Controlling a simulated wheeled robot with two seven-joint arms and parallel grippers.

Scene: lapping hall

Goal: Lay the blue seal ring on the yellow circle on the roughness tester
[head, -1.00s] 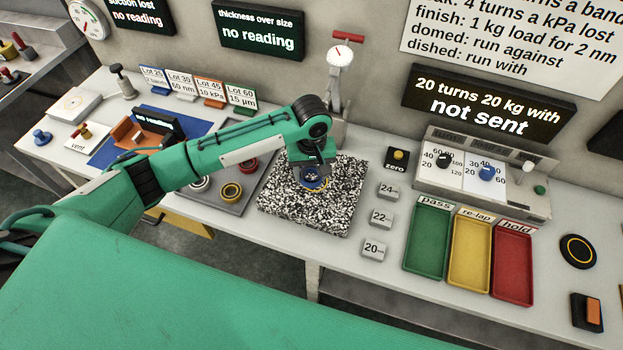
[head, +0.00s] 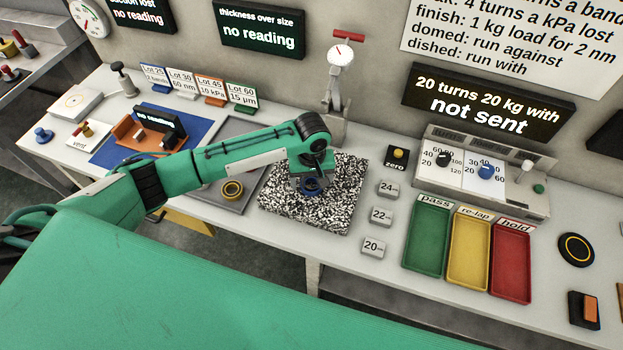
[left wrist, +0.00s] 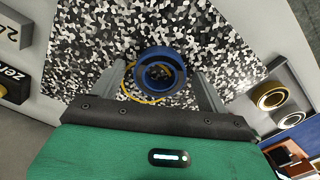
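The blue seal ring (head: 312,187) is at the black-and-white speckled plate (head: 290,217), under my left gripper (head: 309,180). In the left wrist view the blue ring (left wrist: 160,72) sits between the two spread fingers, with a narrow gap on each side. Part of a yellow circle (left wrist: 143,97) on the plate shows beside and below the ring, off its centre. I cannot tell whether the ring touches the plate. My right gripper is not in view.
An orange device (head: 140,133) with a small screen stands on a blue mat. A grey tray (head: 237,203) with a yellow-edged ring (head: 232,189) lies left of the plate, partly under my arm. A dial stand (head: 338,80) rises behind. Green, yellow and red trays stand right.

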